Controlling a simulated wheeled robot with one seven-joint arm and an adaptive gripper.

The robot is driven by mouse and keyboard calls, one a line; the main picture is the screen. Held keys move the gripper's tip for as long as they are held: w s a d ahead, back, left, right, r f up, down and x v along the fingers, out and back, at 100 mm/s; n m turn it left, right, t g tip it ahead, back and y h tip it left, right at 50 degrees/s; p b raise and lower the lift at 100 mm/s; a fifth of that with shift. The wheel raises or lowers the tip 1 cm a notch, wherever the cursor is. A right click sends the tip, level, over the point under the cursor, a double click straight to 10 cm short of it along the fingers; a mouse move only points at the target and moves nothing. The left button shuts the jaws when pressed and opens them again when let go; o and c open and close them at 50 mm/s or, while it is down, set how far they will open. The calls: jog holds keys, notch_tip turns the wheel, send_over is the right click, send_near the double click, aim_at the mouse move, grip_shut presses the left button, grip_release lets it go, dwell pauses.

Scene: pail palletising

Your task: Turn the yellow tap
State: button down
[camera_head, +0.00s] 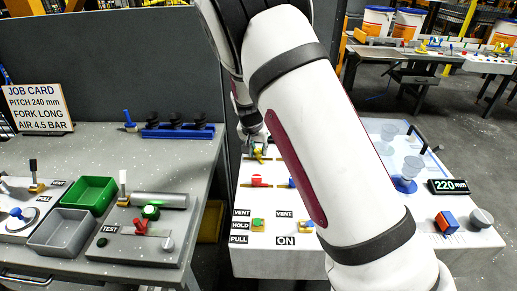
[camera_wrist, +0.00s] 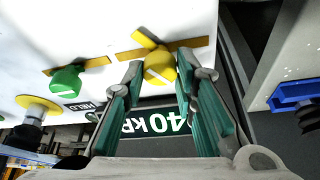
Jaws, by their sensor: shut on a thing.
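The yellow tap (camera_wrist: 158,66) shows in the wrist view on a white panel, with a yellow-orange strip behind it. A yellow lever part sticks out to its upper left. My gripper (camera_wrist: 161,76) has its two green-padded fingers on either side of the tap body and is shut on it. In the head view my gripper (camera_head: 252,133) is at the far end of the white panel, largely behind my arm. A small yellow part (camera_head: 258,157) shows just below it there.
A green tap (camera_wrist: 66,80) sits left of the yellow one, and a sign reading "40" (camera_wrist: 155,123) lies behind the fingers. In the head view, a red tap (camera_head: 256,180) stands nearer on the panel. A grey bench (camera_head: 100,255) with trays is on the left.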

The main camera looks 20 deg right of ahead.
jog(key=m+g, duration=0.1)
jog(key=m, duration=0.2)
jog(key=m+h, duration=0.1)
jog(key=m, duration=0.2)
jog(key=shift+w+a+g+h+b, duration=0.1)
jog(key=shift+a+g+h+b, duration=0.05)
jog(key=shift+g+h+b, duration=0.2)
dwell(0.4)
jog(key=c, duration=1.3)
grip_release()
jog(key=v, duration=1.2)
jog(key=shift+w, duration=0.15)
